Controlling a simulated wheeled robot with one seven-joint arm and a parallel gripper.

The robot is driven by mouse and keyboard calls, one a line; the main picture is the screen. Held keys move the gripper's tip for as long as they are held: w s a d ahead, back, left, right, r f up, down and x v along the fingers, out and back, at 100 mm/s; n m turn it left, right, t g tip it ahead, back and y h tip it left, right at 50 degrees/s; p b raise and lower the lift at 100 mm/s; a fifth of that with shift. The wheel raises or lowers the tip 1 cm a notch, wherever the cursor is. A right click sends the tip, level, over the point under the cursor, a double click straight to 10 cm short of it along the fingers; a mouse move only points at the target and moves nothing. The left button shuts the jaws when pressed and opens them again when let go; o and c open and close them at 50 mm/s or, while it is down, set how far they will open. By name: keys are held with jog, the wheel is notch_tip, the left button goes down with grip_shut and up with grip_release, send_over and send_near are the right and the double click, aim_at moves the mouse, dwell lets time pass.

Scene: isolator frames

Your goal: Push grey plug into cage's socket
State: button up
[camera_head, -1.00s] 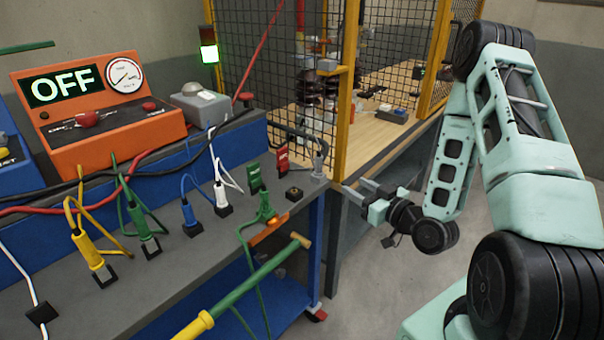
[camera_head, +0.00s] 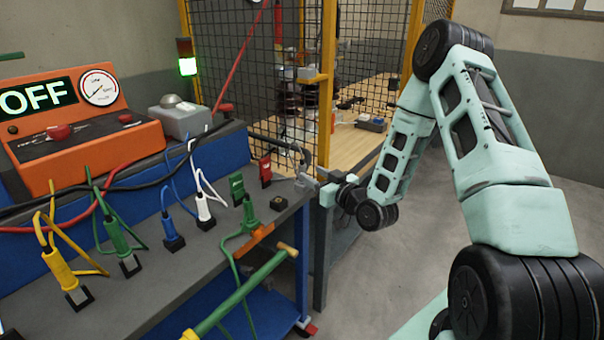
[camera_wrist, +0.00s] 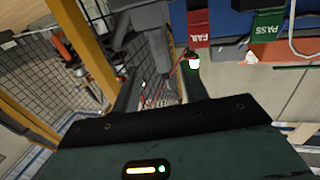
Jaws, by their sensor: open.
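The grey plug (camera_head: 304,160) stands upright at the right end of the grey bench, beside the cage, with a black cable running from its top. Its lower end is partly hidden, so I cannot tell how deep it sits in a socket. My gripper (camera_head: 312,184) reaches in from the right, low at the plug. In the wrist view my gripper (camera_wrist: 160,85) is open, with the grey plug (camera_wrist: 150,30) showing at and between its fingers. I cannot tell whether either finger touches it. The mesh cage (camera_head: 258,65) with yellow posts stands behind.
Red (camera_head: 265,170) and green (camera_head: 237,188) tags stand nearby. White (camera_head: 205,212), blue (camera_head: 172,232), green (camera_head: 128,255) and yellow (camera_head: 65,275) plugs line the bench. An orange box (camera_head: 75,130) reads OFF.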

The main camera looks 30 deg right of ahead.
aim_at(304, 169)
jog(key=shift+w+a+p, duration=0.2)
jog(key=shift+w+p, duration=0.1)
jog(key=shift+w, duration=1.15)
jog(key=shift+w+a+p, duration=0.2)
jog(key=shift+w+p, duration=0.05)
jog(key=shift+w, duration=1.15)
jog(key=shift+r, duration=0.1)
grip_shut()
